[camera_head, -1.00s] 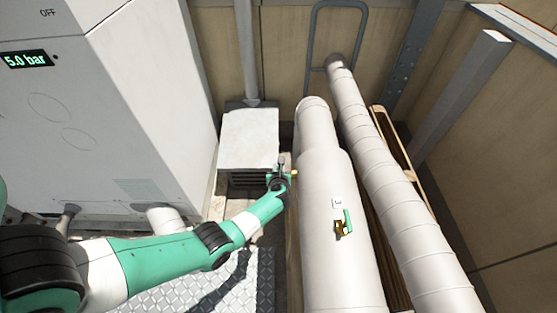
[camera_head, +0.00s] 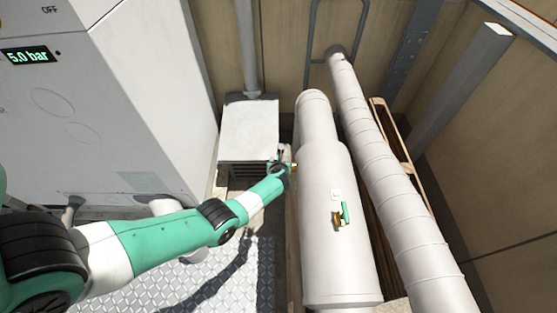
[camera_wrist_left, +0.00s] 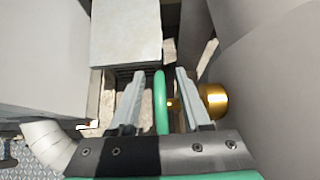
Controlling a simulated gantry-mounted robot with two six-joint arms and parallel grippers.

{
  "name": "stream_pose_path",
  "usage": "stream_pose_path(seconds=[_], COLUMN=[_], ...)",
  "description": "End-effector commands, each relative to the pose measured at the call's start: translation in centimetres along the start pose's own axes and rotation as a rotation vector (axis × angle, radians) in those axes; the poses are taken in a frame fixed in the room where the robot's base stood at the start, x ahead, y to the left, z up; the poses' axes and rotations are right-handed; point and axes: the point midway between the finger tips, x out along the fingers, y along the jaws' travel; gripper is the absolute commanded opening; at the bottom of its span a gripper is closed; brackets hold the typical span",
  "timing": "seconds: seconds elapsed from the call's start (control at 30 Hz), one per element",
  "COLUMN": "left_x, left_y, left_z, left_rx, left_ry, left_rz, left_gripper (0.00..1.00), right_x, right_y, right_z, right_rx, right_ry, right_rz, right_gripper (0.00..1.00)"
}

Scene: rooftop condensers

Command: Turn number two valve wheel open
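A green valve wheel (camera_wrist_left: 160,103) shows edge-on in the left wrist view, with a brass valve body (camera_wrist_left: 212,101) to its right on the side of the large pale pipe. My left gripper (camera_wrist_left: 160,101) is open, with one finger on each side of the wheel; gaps show between wheel and fingers. In the head view my left gripper (camera_head: 281,162) is at the left side of the large pipe (camera_head: 335,255), mostly hiding that wheel. Another valve with a green handle (camera_head: 345,212) and brass body sits on top of this pipe, beside a small label (camera_head: 335,195) I cannot read. My right gripper is not in view.
A grey box (camera_head: 250,128) stands behind my left gripper. A white cabinet (camera_head: 150,90) reading 5.0 bar is at the left. A thinner pipe (camera_head: 385,180) runs along the right. Open metal floor (camera_head: 215,285) lies below my left arm.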

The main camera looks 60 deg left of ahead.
Motion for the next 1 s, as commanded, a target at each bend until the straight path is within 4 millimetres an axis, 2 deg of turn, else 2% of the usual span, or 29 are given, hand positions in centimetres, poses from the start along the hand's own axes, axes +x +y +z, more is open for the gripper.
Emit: stream_pose_path(seconds=[0.23,0.37,0.47,0.6,0.73,0.87,1.0], left_x=[-0.1,-1.2,-3.0,-6.5,-9.3,-11.1,-11.7], left_y=[0.0,0.0,0.0,0.0,0.0,-0.1,0.0], left_z=[0.0,0.3,0.6,0.8,0.6,0.3,0.1], left_rx=[0.0,0.001,0.002,0.002,0.002,0.001,0.0], left_ry=[0.0,0.0,0.0,-0.001,0.0,0.0,0.0], left_rz=[0.0,-0.001,-0.001,-0.003,-0.003,-0.002,0.0], left_gripper=[0.47,0.47,0.47,0.47,0.47,0.47,0.47], right_x=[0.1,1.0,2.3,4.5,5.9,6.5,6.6], right_y=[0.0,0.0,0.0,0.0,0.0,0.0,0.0], right_z=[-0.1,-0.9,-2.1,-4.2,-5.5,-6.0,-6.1], right_rx=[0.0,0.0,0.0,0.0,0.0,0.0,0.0], right_ry=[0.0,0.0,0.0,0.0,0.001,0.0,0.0], right_rz=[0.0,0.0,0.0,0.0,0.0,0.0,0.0], right_gripper=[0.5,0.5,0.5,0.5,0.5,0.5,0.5])
